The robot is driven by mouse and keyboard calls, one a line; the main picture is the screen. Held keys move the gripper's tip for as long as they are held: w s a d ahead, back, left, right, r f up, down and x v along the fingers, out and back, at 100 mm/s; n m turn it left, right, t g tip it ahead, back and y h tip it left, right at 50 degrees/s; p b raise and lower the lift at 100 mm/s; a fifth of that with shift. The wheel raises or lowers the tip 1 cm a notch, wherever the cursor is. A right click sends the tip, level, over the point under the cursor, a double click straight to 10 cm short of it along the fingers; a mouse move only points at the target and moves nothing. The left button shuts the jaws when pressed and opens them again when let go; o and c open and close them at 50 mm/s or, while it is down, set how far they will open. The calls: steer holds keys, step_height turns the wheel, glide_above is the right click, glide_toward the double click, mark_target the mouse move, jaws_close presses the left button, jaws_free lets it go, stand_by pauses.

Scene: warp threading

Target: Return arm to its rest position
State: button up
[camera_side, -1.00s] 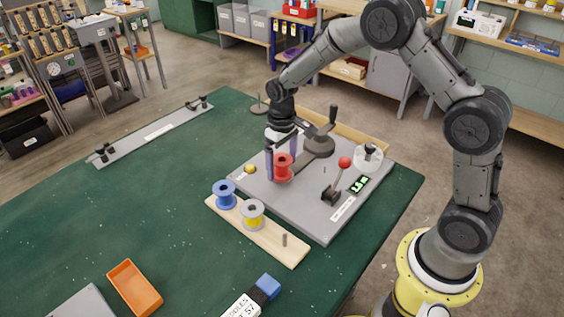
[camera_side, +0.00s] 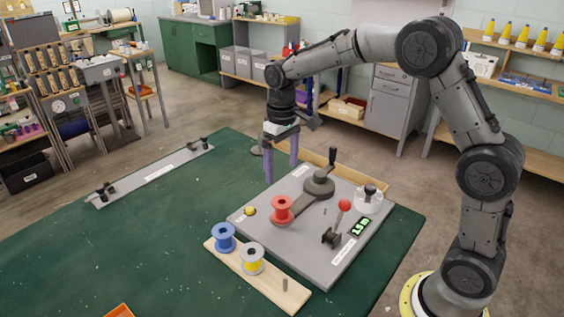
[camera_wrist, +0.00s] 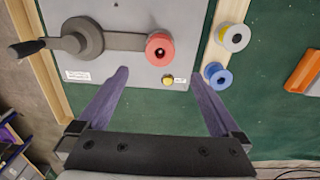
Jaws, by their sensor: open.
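My gripper (camera_side: 282,166) is open and empty, raised above the back left edge of the grey winding board (camera_side: 300,240). Its two purple-grey fingers point down and stand wide apart in the wrist view (camera_wrist: 162,85). The red spool (camera_side: 282,210) stands on the board at the end of the dark crank arm (camera_side: 319,184). In the wrist view, the red spool (camera_wrist: 160,49) lies beyond the fingertips, apart from them.
A wooden rack (camera_side: 264,277) holds a blue spool (camera_side: 225,237) and a yellow-and-white spool (camera_side: 252,258), with one bare peg. A red-knobbed lever (camera_side: 344,206) and a lit display (camera_side: 359,227) are on the board.

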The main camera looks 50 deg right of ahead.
steer(key=s+a+r+t, duration=0.2)
steer(key=s+r+t, duration=0.2)
steer(key=s+r, duration=0.95)
steer(key=s+f, duration=0.3)
steer(key=s, duration=0.4)
steer(key=s+f+t, duration=0.1)
steer(key=s+f, duration=0.2)
steer(key=s, duration=0.4)
steer(key=shift+t, duration=0.3)
steer(key=shift+r, duration=0.1)
